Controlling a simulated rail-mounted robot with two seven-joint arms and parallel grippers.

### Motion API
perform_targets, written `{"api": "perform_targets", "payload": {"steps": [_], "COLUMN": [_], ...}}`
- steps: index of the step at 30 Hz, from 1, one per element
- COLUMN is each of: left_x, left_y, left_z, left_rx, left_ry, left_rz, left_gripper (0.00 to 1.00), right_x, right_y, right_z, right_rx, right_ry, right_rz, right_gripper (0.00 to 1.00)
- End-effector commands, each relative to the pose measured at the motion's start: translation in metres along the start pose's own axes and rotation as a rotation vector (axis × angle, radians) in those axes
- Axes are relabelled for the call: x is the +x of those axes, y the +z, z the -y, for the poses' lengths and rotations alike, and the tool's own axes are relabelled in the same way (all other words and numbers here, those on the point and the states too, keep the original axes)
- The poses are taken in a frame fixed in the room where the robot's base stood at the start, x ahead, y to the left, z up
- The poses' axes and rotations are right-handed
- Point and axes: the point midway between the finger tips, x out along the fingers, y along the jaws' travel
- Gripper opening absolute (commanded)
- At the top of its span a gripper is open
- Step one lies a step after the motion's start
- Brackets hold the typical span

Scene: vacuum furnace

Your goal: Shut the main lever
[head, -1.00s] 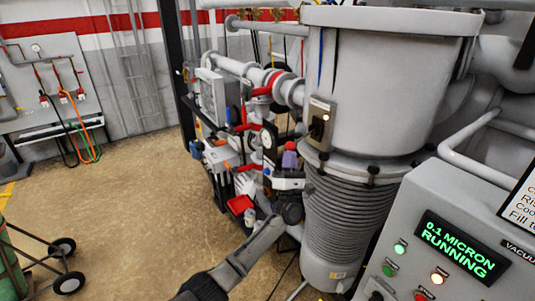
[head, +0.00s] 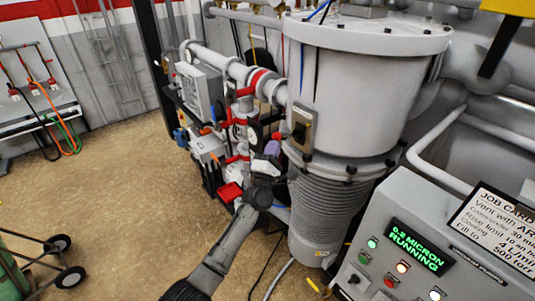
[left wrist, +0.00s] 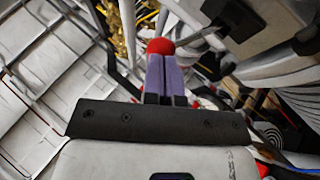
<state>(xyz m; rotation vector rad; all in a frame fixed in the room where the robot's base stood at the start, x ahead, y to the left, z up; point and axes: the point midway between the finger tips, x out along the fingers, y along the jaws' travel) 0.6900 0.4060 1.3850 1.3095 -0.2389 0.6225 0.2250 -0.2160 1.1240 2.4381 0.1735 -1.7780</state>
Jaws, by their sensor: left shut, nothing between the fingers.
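A lever with a red ball knob (left wrist: 160,46) shows in the left wrist view. Its thin metal rod (left wrist: 197,36) runs right toward a pale box with a black part (left wrist: 235,18). My left gripper (left wrist: 165,68) has its purple fingers shut with nothing between them. The fingertips are right at the knob; I cannot tell whether they touch it. In the head view my left gripper (head: 272,147) is beside the large grey chamber (head: 355,95), just below and left of a switch box (head: 301,127). A small red spot above the fingers may be the knob. My right gripper is not in view.
Pipes with red handles (head: 245,92) and a grey cabinet (head: 200,88) stand left of the gripper. The control panel (head: 410,230) at the right reads 0.2 MICRON RUNNING. A wheeled cart (head: 40,262) stands at lower left. The floor between is clear.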

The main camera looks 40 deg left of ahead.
Motion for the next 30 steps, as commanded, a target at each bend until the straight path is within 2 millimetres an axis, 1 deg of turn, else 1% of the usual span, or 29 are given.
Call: {"api": "perform_targets", "payload": {"steps": [5, 8, 10, 15, 21, 25, 30], "left_x": [-0.017, -0.033, -0.05, -0.083, -0.113, -0.125, -0.132], "left_y": [0.004, 0.007, 0.007, 0.006, 0.006, 0.006, 0.006], "left_z": [0.001, 0.003, 0.005, 0.001, -0.002, -0.003, -0.005], "left_rx": [-0.004, -0.007, -0.01, -0.01, -0.01, -0.008, -0.008], "left_ry": [-0.004, -0.007, -0.007, -0.006, -0.005, -0.005, -0.005], "left_rz": [0.007, 0.014, 0.014, 0.014, 0.014, 0.015, 0.014], "left_gripper": [0.0, 0.0, 0.0, 0.0, 0.0, 0.0, 0.0], "right_x": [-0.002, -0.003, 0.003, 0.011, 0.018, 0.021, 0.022], "right_y": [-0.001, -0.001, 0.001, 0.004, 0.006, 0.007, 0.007], "right_z": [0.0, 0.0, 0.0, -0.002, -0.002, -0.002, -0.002], "right_rx": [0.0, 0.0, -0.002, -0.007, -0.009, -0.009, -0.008], "right_ry": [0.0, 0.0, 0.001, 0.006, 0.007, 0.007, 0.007], "right_rz": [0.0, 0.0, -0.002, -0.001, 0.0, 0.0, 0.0], "right_gripper": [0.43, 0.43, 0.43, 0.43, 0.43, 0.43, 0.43]}}
